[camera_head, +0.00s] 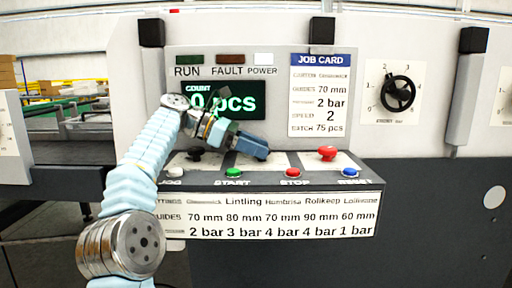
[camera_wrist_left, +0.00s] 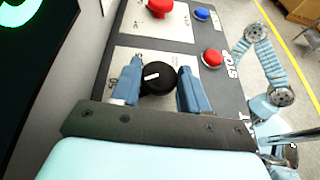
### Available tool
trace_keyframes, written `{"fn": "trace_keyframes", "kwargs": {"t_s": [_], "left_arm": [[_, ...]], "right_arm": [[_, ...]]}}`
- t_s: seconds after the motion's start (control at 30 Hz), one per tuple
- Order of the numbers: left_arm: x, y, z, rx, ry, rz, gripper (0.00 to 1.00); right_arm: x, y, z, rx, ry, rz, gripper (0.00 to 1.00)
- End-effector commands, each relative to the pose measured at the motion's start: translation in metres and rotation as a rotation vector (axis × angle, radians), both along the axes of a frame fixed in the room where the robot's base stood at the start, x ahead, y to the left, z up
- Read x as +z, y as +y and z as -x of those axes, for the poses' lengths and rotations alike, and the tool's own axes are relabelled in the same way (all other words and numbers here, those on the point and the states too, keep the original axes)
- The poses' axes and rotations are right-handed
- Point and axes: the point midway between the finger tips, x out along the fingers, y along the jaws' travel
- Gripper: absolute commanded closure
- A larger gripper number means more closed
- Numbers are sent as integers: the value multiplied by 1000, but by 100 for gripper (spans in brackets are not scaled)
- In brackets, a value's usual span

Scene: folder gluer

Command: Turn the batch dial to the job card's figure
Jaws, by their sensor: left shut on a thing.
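The job card (camera_head: 320,95) on the panel reads batch 75 pcs. The batch dial (camera_wrist_left: 158,78) is a round black knob with a white mark, on a pale scale plate (camera_wrist_left: 125,64); a 50 shows at its left edge. In the wrist view the mark points left. My left gripper (camera_wrist_left: 160,88) is shut on the dial, one blue finger on each side. In the head view the left gripper (camera_head: 258,150) reaches over the middle of the console and hides the dial. My right gripper does not show, though a blue arm link of mine appears in the wrist view.
The display (camera_head: 250,100) reads 0 pcs, partly covered by my wrist. A red knob (camera_head: 327,153) sits to the right of the gripper. Start (camera_head: 233,173), stop (camera_head: 292,173) and reset (camera_head: 349,172) buttons line the front edge. A settings table (camera_head: 270,214) hangs below.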

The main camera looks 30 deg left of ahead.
Motion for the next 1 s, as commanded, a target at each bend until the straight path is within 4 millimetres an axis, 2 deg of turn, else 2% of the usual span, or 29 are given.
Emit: {"fn": "trace_keyframes", "kwargs": {"t_s": [0.47,0.5,0.6,1.0], "left_arm": [[1,0,0,-15,0,1,86],[1,0,0,-15,0,1,53],[1,0,0,-15,0,1,37],[3,-2,2,-16,0,0,36]], "right_arm": [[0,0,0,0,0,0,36],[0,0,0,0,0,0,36],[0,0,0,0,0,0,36],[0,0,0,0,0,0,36]]}}
